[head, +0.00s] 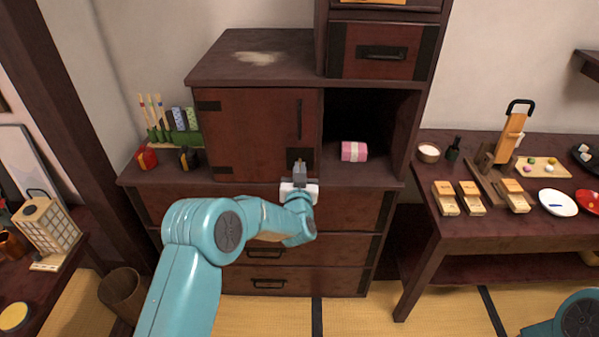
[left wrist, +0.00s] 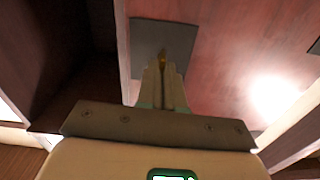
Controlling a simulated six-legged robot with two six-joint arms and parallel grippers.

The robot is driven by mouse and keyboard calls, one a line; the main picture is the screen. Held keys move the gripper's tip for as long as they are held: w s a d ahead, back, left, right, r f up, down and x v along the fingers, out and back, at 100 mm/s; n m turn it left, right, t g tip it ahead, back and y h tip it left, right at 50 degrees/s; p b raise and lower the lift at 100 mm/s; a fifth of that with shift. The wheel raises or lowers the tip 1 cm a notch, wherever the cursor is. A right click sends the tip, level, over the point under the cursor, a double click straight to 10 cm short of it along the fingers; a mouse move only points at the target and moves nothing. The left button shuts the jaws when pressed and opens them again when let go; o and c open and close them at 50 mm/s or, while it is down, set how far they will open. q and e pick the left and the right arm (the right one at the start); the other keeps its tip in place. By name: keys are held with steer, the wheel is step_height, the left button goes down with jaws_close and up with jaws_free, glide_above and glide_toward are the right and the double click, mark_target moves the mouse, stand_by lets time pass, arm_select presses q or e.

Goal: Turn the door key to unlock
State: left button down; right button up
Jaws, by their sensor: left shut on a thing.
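The cabinet door (head: 250,130) is dark red wood with black metal fittings and a vertical black handle, and it stands shut. A dark square lock plate (head: 300,156) sits at its lower right corner; the plate also shows in the left wrist view (left wrist: 150,36). My left gripper (head: 299,172) is at the plate, its fingers shut on the key (left wrist: 162,60). Only a small brassy bit of the key shows between the fingertips and the plate; the rest is hidden by the fingers. My right gripper is out of view; part of my right arm shows at the lower right.
Right of the door is an open cubby with a pink wrapped bundle (head: 354,151). Drawers lie below. A side table (head: 430,224) at the right holds wooden blocks, plates and a bottle. Pens and small boxes stand left of the cabinet. A paper lantern (head: 48,228) is at the far left.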

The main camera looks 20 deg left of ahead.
arm_select(q)
steer(key=m+b, duration=0.2)
steer(key=m, duration=1.5)
steer(key=shift+w, duration=0.1)
stand_by(0.6)
steer(key=c, duration=1.3)
jaws_free()
steer(key=shift+f, duration=0.1)
steer(key=shift+d, duration=0.1)
steer(key=b+v, duration=0.2)
steer(key=v, duration=1.4)
